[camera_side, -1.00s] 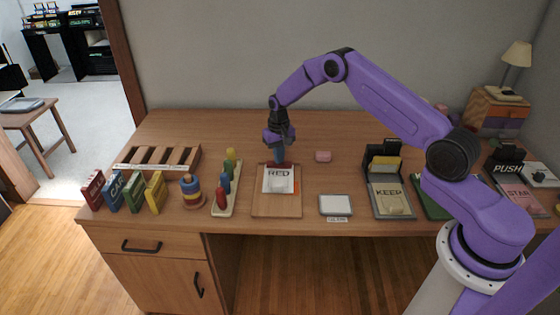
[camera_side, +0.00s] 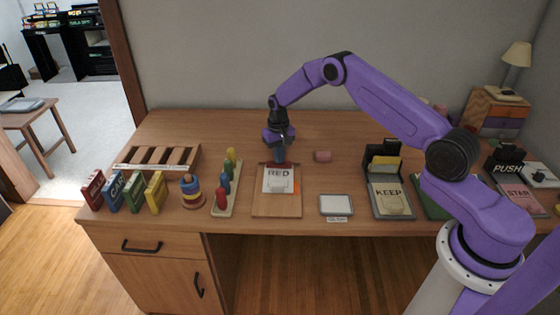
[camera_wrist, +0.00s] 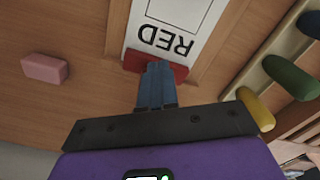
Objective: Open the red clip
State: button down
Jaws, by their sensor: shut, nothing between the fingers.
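The red clip (camera_wrist: 172,71) lies across the end of a white card marked RED (camera_wrist: 168,38) on a wooden clipboard (camera_side: 262,207). In the side view the clip (camera_side: 270,165) shows only in part behind and below my fingers. My gripper (camera_wrist: 157,70) is shut, with its two blue fingers side by side and nothing between them. Its fingertips reach the clip's back edge in the wrist view; whether they press on it I cannot tell. In the side view my gripper (camera_side: 279,160) points down at the clip end of the board.
A pink block (camera_side: 322,156) lies right of the clipboard. A rack of coloured pegs (camera_side: 228,190) stands close on its left. A white-topped pad (camera_side: 336,204) and a KEEP board (camera_side: 390,200) are to the right. The desk behind is clear.

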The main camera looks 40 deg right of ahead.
aim_at(279, 171)
jog(key=shift+w+d+f, duration=0.1)
jog(key=shift+w+d, duration=0.2)
jog(key=shift+s+a+r, duration=0.55)
jog(key=shift+s+a, duration=0.05)
jog(key=shift+a, duration=0.05)
jog(key=shift+r, duration=0.15)
jog(key=shift+r, duration=2.85)
